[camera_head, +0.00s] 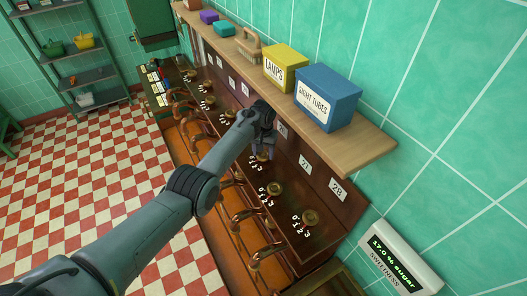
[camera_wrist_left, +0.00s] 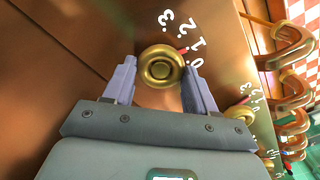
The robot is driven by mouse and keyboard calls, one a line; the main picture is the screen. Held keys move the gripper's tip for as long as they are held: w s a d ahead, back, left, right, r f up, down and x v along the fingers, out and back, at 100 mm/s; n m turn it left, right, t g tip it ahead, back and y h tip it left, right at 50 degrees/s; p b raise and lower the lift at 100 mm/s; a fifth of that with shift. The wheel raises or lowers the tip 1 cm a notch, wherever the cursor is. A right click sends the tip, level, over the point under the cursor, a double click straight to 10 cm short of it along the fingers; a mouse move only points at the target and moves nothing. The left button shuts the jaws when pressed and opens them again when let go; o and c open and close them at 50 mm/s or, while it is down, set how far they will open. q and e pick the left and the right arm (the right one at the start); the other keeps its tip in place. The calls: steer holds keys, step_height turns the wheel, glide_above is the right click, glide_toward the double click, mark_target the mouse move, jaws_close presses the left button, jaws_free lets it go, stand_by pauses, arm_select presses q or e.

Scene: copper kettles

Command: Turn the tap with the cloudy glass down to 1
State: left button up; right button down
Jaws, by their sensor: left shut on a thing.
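My left gripper (camera_head: 264,146) reaches over the sloping copper panel. It is shut on a round brass tap knob, whose lower part shows just under the fingers in the head view (camera_head: 262,156). In the left wrist view the brass knob (camera_wrist_left: 162,67) sits between the two grey fingers (camera_wrist_left: 160,85). A red pointer (camera_wrist_left: 183,50) on it points towards the printed scale (camera_wrist_left: 188,40) of 0 to 3, seemingly close to the 1. I cannot make out a cloudy glass in either view. My right gripper is not in view.
Similar brass taps stand along the panel, one nearer (camera_head: 268,189) and one at the near end (camera_head: 309,217). Curved copper spouts (camera_head: 268,252) line its front. A shelf (camera_head: 370,140) with blue (camera_head: 335,88) and yellow (camera_head: 280,62) boxes overhangs behind. A sweetness display (camera_head: 398,262) reads 17.0% sugar.

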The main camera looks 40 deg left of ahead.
mark_target(264, 154)
arm_select(q)
steer(key=o, duration=1.1)
steer(key=shift+c, duration=0.2)
step_height(264, 154, up, 6)
steer(key=shift+f, duration=0.1)
steer(key=shift+r, duration=0.85)
